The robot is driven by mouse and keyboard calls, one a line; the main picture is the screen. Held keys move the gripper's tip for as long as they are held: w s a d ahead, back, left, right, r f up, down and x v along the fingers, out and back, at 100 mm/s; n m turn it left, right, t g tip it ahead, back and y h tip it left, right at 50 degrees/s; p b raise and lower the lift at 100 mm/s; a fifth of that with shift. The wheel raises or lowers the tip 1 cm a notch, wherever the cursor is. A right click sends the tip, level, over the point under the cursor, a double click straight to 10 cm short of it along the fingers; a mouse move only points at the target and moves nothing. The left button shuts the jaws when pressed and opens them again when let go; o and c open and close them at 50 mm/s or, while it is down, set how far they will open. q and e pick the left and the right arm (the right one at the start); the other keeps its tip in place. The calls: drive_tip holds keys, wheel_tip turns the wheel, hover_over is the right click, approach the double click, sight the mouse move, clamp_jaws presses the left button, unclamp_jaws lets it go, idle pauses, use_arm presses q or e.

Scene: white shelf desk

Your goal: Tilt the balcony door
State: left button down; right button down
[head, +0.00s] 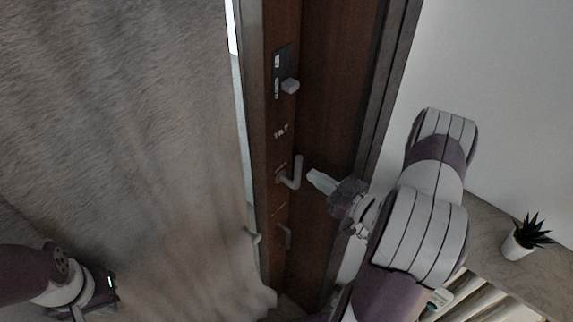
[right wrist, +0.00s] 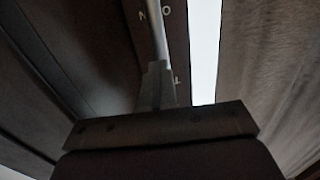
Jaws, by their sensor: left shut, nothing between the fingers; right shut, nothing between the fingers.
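The brown balcony door (head: 335,85) stands upright in the middle of the head view. Its grey L-shaped handle (head: 297,172) sticks out below white "TILT" lettering (head: 281,131). My right gripper (head: 318,180) is shut and empty, with its fingertips just right of the handle and apart from it in the head view. In the right wrist view its fingers (right wrist: 157,85) point at the door, and a pale grey bar (right wrist: 156,35) rises beyond them. My left gripper (head: 92,290) is shut at the lower left, in front of the curtain and far from the handle; its fingertips are hard to make out.
A grey-brown curtain (head: 120,120) fills the left side, close to the door's edge. A potted plant (head: 522,240) stands on a shelf top at the right. A bright strip (right wrist: 205,50) shows between door and curtain.

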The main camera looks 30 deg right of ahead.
drive_tip(key=shift+v, duration=0.95)
drive_tip(key=shift+a, duration=0.1)
drive_tip(key=c, duration=0.7)
unclamp_jaws()
drive_tip(key=shift+s, duration=0.1)
drive_tip(key=v, duration=1)
drive_tip(key=shift+f, duration=0.1)
